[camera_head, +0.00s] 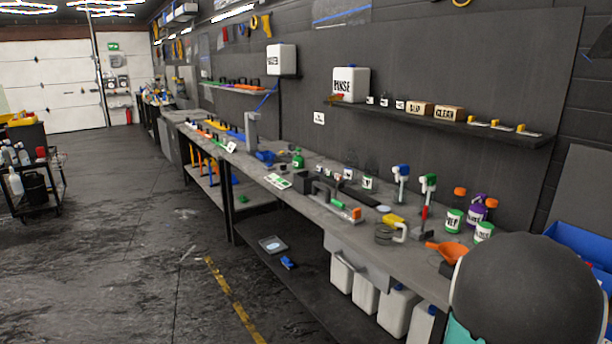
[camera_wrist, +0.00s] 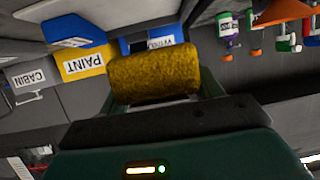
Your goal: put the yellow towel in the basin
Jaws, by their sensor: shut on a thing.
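My gripper (camera_wrist: 160,94) is shut on the yellow towel (camera_wrist: 154,76), a fuzzy rolled bundle held crosswise between the fingers in the wrist view. The towel and the fingers do not show in the head view, where a dark rounded part of my arm fills the lower right corner. A shallow grey tray (camera_head: 261,248) with something pale in it lies on the lower shelf under the bench. It may be the basin, but I cannot tell for sure. It is far from my arm in the head view.
The long workbench (camera_head: 330,238) carries bottles, tools and an orange funnel (camera_head: 447,251). White jugs (camera_head: 365,297) stand below it. In the wrist view, a yellow bin marked PAINT (camera_wrist: 80,65) and a blue bin (camera_wrist: 75,30) are behind the towel.

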